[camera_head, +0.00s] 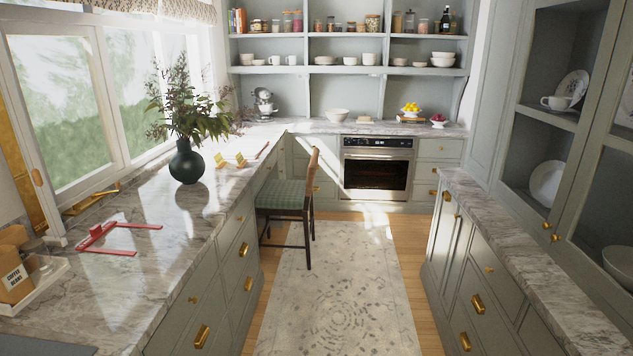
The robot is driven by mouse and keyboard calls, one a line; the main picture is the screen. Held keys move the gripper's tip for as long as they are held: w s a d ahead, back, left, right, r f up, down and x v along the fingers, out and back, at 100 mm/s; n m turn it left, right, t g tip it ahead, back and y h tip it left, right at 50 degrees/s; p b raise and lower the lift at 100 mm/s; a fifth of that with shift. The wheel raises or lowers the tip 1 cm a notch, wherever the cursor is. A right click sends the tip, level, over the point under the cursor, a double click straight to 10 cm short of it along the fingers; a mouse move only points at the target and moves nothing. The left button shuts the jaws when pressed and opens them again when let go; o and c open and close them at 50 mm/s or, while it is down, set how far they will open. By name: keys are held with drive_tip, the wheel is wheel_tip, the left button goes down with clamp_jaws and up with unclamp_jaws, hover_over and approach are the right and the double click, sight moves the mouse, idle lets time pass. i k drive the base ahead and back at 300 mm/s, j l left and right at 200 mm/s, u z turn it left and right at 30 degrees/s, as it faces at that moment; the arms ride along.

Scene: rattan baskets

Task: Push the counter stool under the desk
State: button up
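The counter stool (286,195) stands at the left side of the aisle, beside the left counter. It has a green checked seat, dark legs and a tan wooden backrest that faces right toward the aisle. Its seat is partly beneath the edge of the left marble counter, which seems to be the desk (243,165); its left part is hidden by the drawers in front. The backrest and right legs stand out over the rug. My gripper is not in view.
Drawer cabinets (222,282) line the left and a marble-topped counter (520,250) the right. An oven (377,168) is at the back. A dark vase (187,163) stands on the left counter.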

sight(276, 196)
drive_tip(key=i, duration=3.6)
drive_tip(key=i+j+z, duration=0.1)
drive_tip(key=i, duration=1.7)
